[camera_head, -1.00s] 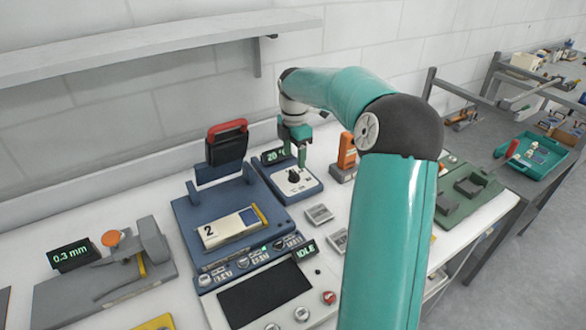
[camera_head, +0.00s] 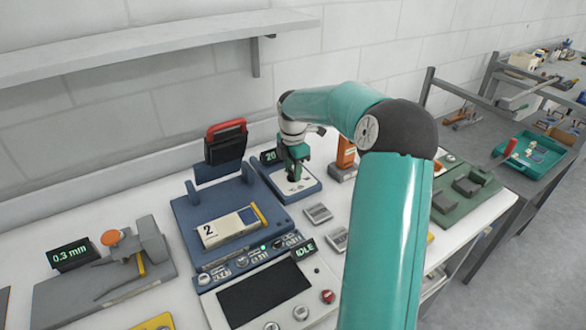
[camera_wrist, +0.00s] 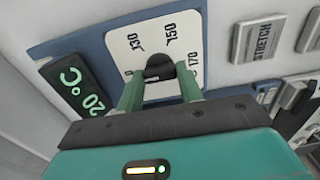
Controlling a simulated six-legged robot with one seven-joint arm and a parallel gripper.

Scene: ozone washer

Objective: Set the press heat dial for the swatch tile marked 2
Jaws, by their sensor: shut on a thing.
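The heat dial is a black knob (camera_wrist: 159,68) on a white plate (camera_wrist: 180,36) marked 130, 150 and 170 in the wrist view. My gripper (camera_head: 293,177) is lowered over it in the head view. In the wrist view my gripper (camera_wrist: 160,88) has its two green fingers on either side of the knob, shut on it. A display (camera_wrist: 75,87) beside the plate reads 20 °C. The swatch tile marked 2 (camera_head: 212,237) lies flat on the blue press (camera_head: 190,217), whose black, red-handled top (camera_head: 226,142) is raised.
A console (camera_head: 265,297) with an IDLE display stands in front of the press. An orange-topped device (camera_head: 346,152) is close right of the dial unit. A gauge reading 0.3 mm (camera_head: 72,257) is at left. A shelf (camera_head: 150,45) hangs above.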

